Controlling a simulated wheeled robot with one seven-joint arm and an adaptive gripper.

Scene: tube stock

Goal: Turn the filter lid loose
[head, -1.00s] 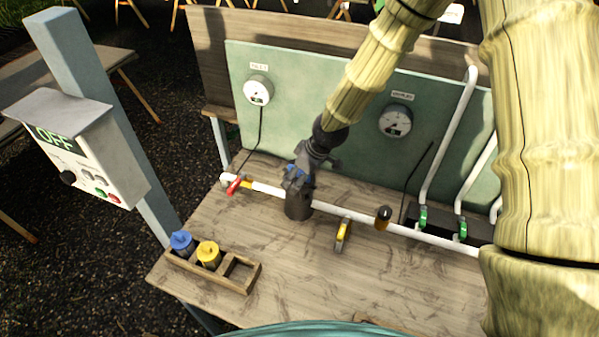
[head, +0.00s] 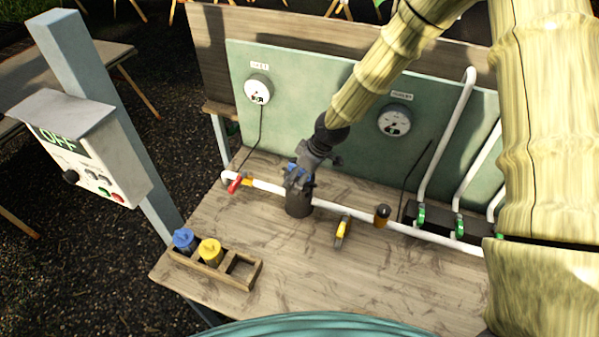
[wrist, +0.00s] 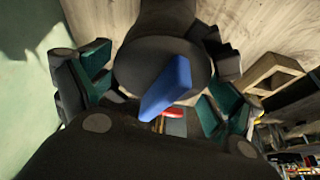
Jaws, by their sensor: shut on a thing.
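The filter (head: 299,204) is a dark upright cylinder set in the white pipe on the bench. Its dark round lid (wrist: 150,62) carries a raised blue grip (wrist: 168,88) in the wrist view; a bit of blue also shows under my gripper in the head view. My gripper (head: 299,178) comes down onto the filter from above. In the wrist view its teal-padded fingers lie on opposite sides of the lid, and it is shut on the lid. The exact finger contact is partly hidden.
A red-handled valve (head: 236,184) sits left on the pipe, a yellow-handled valve (head: 342,232) to the right. A wooden rack (head: 215,269) holds a blue-topped and a yellow-topped cartridge. A control box (head: 85,150) reads OFF. The front bench is mostly clear.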

